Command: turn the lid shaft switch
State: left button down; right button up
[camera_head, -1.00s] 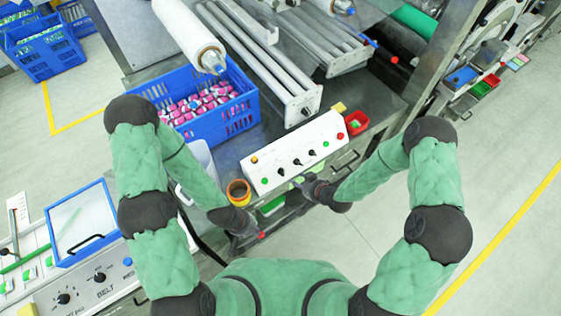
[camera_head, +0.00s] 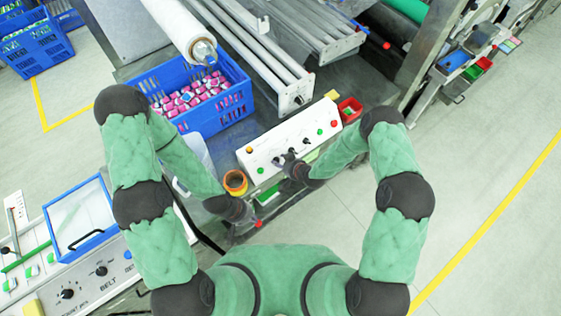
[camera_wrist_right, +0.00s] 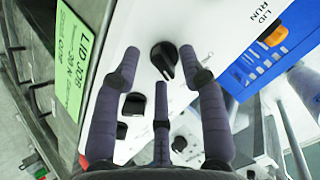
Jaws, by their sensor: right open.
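The white control panel (camera_head: 318,130) carries a row of black rotary switches and coloured buttons. In the right wrist view, one black switch (camera_wrist_right: 164,58) sits between the spread fingertips of my right gripper (camera_wrist_right: 160,68), which is open. I cannot read a label that names it as the lid shaft switch. More black knobs show lower in that view, one of them (camera_wrist_right: 134,103) beside the left finger. In the head view, my right gripper (camera_head: 286,161) is at the panel's front face, hiding part of it. My left gripper (camera_head: 246,215) hangs below the orange pot; its fingers are unclear.
An orange pot (camera_head: 235,182) stands left of the panel. A blue crate (camera_head: 215,118) of small packs is behind it. A red bin (camera_head: 350,110) sits at the panel's right end.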

jog(key=shift+w+a+f, duration=0.2)
jog(key=shift+a+f, duration=0.05)
jog(key=shift+f, duration=0.05)
